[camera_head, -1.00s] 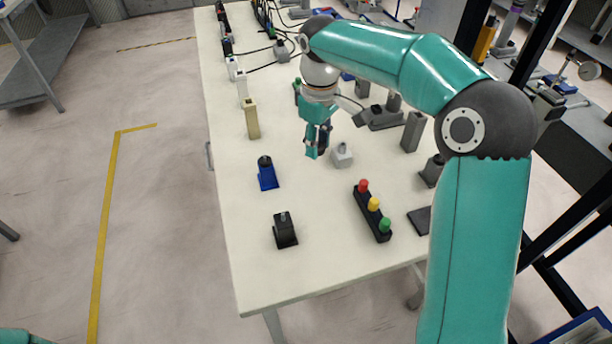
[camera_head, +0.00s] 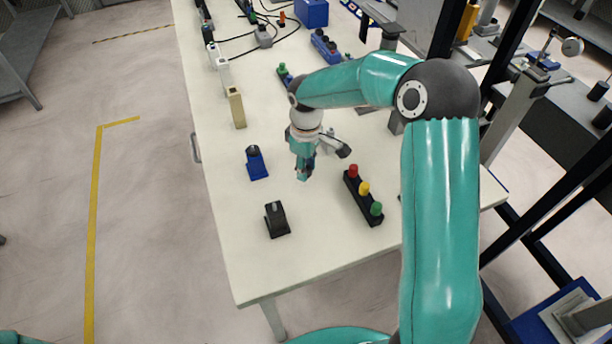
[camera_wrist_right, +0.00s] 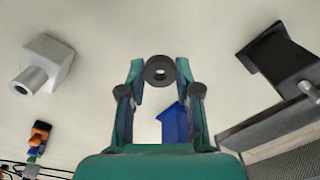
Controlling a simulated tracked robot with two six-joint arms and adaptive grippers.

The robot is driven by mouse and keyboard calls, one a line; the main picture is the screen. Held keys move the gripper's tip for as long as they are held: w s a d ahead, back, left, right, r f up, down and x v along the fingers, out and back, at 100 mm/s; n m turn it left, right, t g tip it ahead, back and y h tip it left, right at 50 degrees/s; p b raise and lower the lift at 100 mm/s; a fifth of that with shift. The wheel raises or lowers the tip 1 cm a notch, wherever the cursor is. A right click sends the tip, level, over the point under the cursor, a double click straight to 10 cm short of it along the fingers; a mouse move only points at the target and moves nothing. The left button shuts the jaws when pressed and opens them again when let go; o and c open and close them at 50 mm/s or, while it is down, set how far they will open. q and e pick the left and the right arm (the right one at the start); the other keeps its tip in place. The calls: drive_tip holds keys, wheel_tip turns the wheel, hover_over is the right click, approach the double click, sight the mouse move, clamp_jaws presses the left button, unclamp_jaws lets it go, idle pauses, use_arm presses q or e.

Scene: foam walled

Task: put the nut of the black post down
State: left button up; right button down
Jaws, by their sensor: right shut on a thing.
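The black post (camera_head: 277,221) is a black block with a bare grey stud, standing near the table's front left. It also shows at the right of the wrist view (camera_wrist_right: 278,58), its stud to the lower right. My right gripper (camera_head: 303,177) hangs above the table, behind and to the right of the black post and apart from it. In the wrist view the fingertips (camera_wrist_right: 160,72) are shut on a dark ring-shaped nut (camera_wrist_right: 160,64), with its hole visible. My left gripper is not in view.
A blue post (camera_head: 256,164) with a dark top stands left of my gripper. A black box with red, yellow and green buttons (camera_head: 363,189) lies to its right. A pale grey block with a stud (camera_wrist_right: 48,62) stands behind. Table between the black post and the button box is clear.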

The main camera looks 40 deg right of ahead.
sight(307, 184)
drive_tip(key=shift+f, duration=2.05)
drive_tip(key=shift+f, duration=0.15)
drive_tip(key=c, duration=0.8)
unclamp_jaws()
wheel_tip(307, 184, up, 12)
drive_tip(key=shift+r, duration=0.2)
drive_tip(key=shift+s, duration=0.1)
